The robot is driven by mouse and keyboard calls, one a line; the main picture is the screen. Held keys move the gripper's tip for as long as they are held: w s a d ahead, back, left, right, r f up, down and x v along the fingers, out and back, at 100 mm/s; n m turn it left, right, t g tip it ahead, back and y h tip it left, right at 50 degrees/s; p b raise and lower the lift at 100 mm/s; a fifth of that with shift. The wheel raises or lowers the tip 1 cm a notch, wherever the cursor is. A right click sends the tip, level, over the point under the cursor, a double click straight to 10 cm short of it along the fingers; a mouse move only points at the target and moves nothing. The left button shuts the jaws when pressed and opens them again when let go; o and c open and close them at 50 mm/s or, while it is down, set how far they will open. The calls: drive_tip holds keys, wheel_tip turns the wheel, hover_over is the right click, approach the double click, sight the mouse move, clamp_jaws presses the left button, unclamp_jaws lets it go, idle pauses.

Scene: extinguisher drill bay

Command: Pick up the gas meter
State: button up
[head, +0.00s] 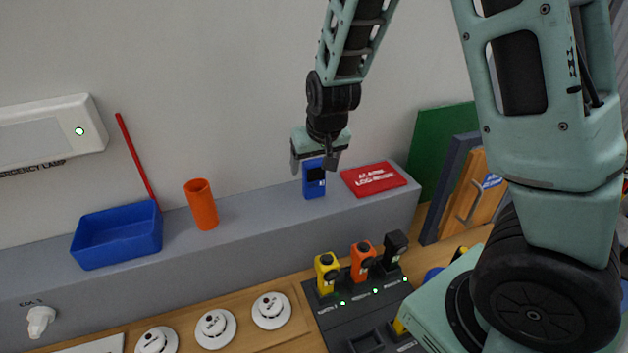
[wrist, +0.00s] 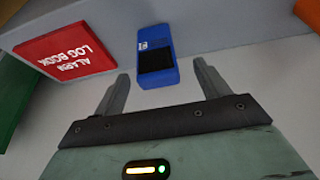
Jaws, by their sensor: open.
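A blue handheld device with a dark screen, which I take to be the gas meter (head: 314,182), stands on the grey ledge beside the red log book. In the wrist view the same blue meter (wrist: 155,58) shows between and just beyond my two fingertips, with a gap on each side. My gripper (head: 314,168) is open and empty, reaching down over the top of the meter. In the head view my fingers hide part of its upper end. The wrist view shows both fingers of my gripper (wrist: 162,72) spread apart.
The red alarm log book (head: 373,179) lies close to the right of the meter. An orange cup (head: 201,205) and a blue tray (head: 117,237) stand to the left. Below, a dark dock (head: 350,318) holds yellow, orange and black units, beside white detectors (head: 271,311).

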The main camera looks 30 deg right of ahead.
sight(313, 174)
drive_tip(key=shift+d+p+x, duration=0.2)
drive_tip(key=shift+p+x, duration=0.65)
drive_tip(key=shift+x, duration=1.35)
drive_tip(key=shift+w+f, duration=0.35)
drive_tip(key=shift+f, duration=0.3)
drive_tip(key=c, duration=1.2)
